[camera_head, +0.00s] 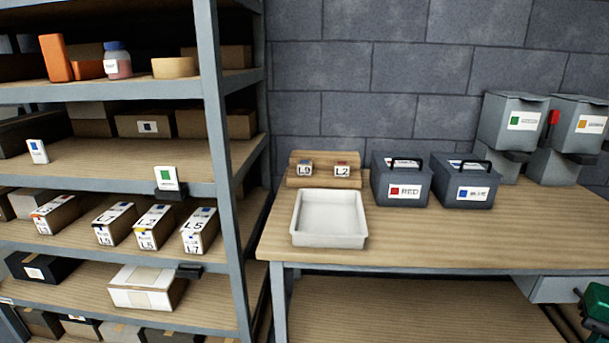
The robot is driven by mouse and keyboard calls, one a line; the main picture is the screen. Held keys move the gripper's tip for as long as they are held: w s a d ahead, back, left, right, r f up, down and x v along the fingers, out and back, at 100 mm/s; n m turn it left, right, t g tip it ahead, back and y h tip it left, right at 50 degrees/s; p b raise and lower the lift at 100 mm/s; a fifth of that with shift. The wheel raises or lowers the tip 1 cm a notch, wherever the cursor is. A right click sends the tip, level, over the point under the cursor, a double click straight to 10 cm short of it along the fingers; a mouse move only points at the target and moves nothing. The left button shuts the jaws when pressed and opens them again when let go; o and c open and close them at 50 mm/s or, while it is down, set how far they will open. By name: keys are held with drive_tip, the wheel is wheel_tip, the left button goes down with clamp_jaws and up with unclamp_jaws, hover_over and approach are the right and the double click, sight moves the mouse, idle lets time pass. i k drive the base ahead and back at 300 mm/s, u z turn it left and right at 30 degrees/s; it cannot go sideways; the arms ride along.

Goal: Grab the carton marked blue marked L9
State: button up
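Several small cartons stand in a row on the middle shelf at left, with labels facing me. One carton (114,223) has a label with bluish marks, but its code is too small to read surely. To its right are a carton with a yellow mark (153,227), reading about L2 and L5, and a carton reading about L5 and L7 (199,230). A carton with a reddish mark (57,214) is at the left of the row. On the bench, a small block (305,169) reads about L9, with a bluish mark.
A white tray (329,243) lies on the bench before a wooden stand (322,183). Dark boxes labelled red (402,178) and blue (464,180) stand to its right. A rack post (218,130) rises right of the cartons. The bench front is clear.

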sight(112, 235)
drive_tip(key=u, duration=1.45)
